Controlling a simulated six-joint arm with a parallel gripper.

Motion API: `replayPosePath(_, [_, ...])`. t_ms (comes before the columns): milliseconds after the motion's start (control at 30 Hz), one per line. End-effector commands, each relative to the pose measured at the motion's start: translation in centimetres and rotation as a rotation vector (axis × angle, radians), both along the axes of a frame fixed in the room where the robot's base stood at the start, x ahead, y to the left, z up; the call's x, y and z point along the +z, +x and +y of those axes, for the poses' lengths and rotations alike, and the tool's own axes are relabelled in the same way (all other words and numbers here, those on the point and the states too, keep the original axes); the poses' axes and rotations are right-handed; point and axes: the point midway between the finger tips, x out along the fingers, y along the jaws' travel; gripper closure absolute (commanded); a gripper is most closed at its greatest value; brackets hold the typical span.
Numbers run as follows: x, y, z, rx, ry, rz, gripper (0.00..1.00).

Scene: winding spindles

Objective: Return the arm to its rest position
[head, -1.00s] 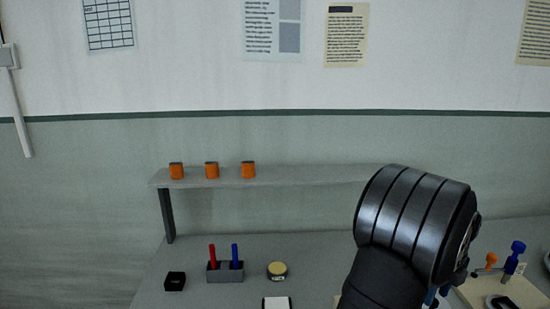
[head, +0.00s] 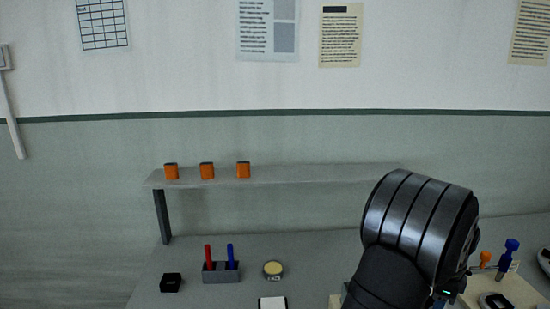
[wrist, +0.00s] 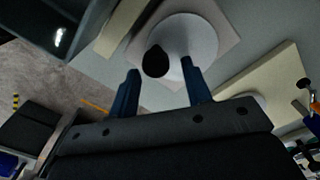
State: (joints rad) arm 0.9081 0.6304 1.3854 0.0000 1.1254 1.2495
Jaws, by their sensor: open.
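In the wrist view my gripper (wrist: 160,66) shows two blue fingers spread apart with nothing held between them. Beyond the fingertips is a pale round disc (wrist: 205,40) on a square base, with a dark rounded knob seen between the fingers. I cannot tell the gap between fingers and knob. In the head view my arm stands at the right of the bench as a large dark ribbed link. It hides my gripper and part of the bench there.
A cream board (head: 512,290) with a blue spindle (head: 508,256) and a small orange piece (head: 485,259) is right of my arm. A shelf (head: 310,173) carries orange blocks (head: 207,171). A grey holder (head: 221,273) with red and blue rods, a black box (head: 171,283) and a round tin (head: 273,270) stand left.

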Motion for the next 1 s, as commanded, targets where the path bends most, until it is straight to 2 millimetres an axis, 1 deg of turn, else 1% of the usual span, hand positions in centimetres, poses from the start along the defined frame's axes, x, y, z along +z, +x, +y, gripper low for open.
replayPosePath(400, [0.0, -0.2, -1.0, 0.319, 0.000, 0.000, 0.55])
replayPosePath(1000, [0.0, 0.1, -2.3, 0.772, 0.000, 0.000, 0.55])
